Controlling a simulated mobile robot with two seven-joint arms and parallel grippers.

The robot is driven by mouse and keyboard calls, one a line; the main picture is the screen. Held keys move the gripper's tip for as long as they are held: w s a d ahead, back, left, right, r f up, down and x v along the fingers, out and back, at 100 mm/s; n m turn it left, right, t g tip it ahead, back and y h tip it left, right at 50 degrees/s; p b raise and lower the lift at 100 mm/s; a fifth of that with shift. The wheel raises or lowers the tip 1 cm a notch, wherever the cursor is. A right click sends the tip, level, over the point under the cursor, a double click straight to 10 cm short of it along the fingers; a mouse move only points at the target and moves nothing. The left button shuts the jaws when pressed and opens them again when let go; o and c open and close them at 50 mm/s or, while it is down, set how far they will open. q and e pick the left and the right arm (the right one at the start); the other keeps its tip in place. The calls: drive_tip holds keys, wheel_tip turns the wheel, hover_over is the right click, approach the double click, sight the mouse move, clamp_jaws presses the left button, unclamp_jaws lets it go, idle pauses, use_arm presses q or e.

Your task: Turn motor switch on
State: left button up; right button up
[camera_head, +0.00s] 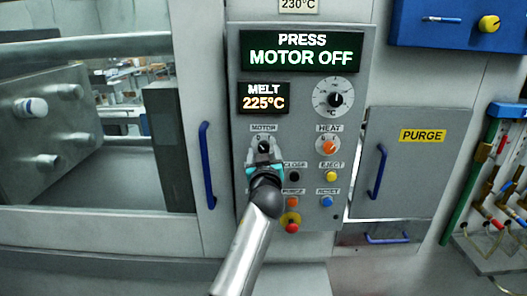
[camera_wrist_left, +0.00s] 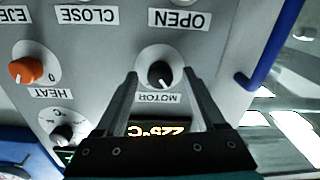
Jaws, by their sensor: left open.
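The motor switch (camera_head: 264,147) is a small black rotary knob under the MOTOR label on the grey control panel (camera_head: 347,230). My left gripper (camera_head: 264,160) is in front of the panel, just below the knob in the head view. In the left wrist view, which is upside down, the motor switch (camera_wrist_left: 160,74) appears between the two fingertips of my open left gripper (camera_wrist_left: 160,78). There are gaps on both sides of the knob; I cannot tell the depth distance. The display (camera_head: 302,51) reads PRESS MOTOR OFF. My right gripper is not in view.
The orange HEAT knob (camera_head: 328,147) is right of the motor switch, below the temperature dial (camera_head: 334,98). Several coloured buttons lie lower, partly hidden by my arm. Blue handles stand left (camera_head: 207,165) and right (camera_head: 377,172) of the panel.

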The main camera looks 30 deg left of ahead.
use_arm(q)
drive_tip(key=shift+c, duration=0.3)
clamp_jaws()
drive_tip(key=shift+m, duration=0.3)
drive_tip(key=m, duration=0.2)
drive_tip(key=shift+r+m, duration=0.1)
drive_tip(key=shift+m, duration=0.3)
drive_tip(key=m+p, duration=0.1)
drive_tip(key=m, duration=0.2)
drive_tip(key=shift+m, duration=0.3)
drive_tip(key=m+p, duration=0.2)
drive_tip(key=m, duration=0.5)
drive_tip(key=shift+s+a+t, duration=0.1)
drive_tip(key=shift+t, duration=0.2)
